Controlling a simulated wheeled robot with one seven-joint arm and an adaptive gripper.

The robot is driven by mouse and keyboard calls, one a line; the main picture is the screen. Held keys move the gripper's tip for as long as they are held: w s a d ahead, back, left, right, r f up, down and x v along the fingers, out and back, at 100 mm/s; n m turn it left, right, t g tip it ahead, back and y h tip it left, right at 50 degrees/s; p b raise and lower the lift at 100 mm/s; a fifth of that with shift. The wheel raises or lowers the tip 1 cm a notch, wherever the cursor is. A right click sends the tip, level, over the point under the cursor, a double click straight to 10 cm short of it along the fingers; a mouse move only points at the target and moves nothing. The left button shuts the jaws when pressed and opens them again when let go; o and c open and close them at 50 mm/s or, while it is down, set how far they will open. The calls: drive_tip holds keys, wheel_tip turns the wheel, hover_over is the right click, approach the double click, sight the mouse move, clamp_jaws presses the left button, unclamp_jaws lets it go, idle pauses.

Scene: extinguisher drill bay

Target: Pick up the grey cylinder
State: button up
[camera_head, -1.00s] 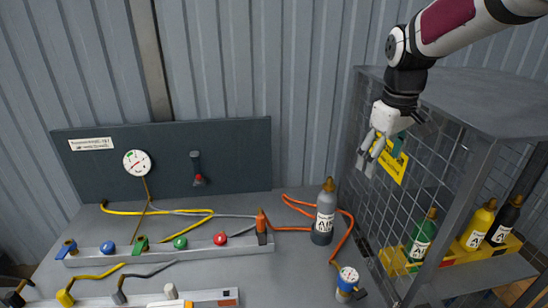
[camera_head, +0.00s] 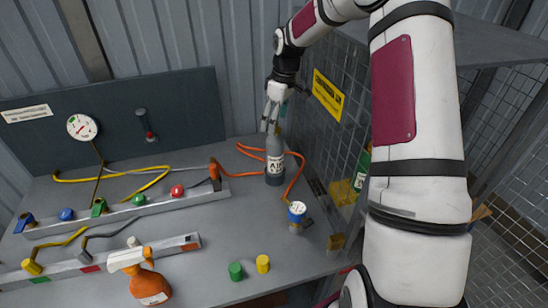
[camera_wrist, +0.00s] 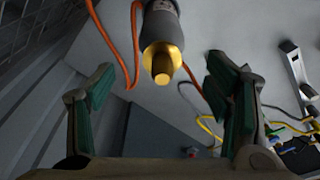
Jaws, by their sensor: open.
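The grey cylinder (camera_head: 275,158) stands upright on the grey workbench, with a white label and a brass valve on top. In the wrist view the cylinder (camera_wrist: 158,20) is at the upper middle, its brass valve pointing toward the camera. My gripper (camera_head: 271,118) is above the cylinder, its fingers pointing down around the height of the valve. In the wrist view my gripper (camera_wrist: 165,95) is open, with one finger at each side of the picture and nothing between the pads but the view past the valve. The fingers partly hide the valve in the head view.
An orange hose (camera_head: 298,170) lies around the cylinder's base. A mesh cage (camera_head: 318,130) with a yellow sign and a green cylinder (camera_head: 361,170) stands to the right. An orange spray bottle (camera_head: 149,283) is at the front.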

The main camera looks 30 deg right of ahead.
sight(274, 137)
wheel_tip(274, 137, down, 2)
drive_tip(key=shift+w+a+f, duration=0.1)
drive_tip(key=shift+w+f, duration=0.05)
drive_tip(key=shift+f, duration=0.05)
drive_tip(key=f+p, duration=0.1)
drive_tip(key=f, duration=0.3)
drive_tip(key=shift+a, duration=0.2)
drive_tip(key=shift+w+f, duration=0.15)
drive_tip(key=shift+f, duration=0.4)
drive_tip(key=c, duration=1.6)
drive_tip(key=shift+w, duration=0.1)
clamp_jaws()
drive_tip(key=shift+r, duration=0.15)
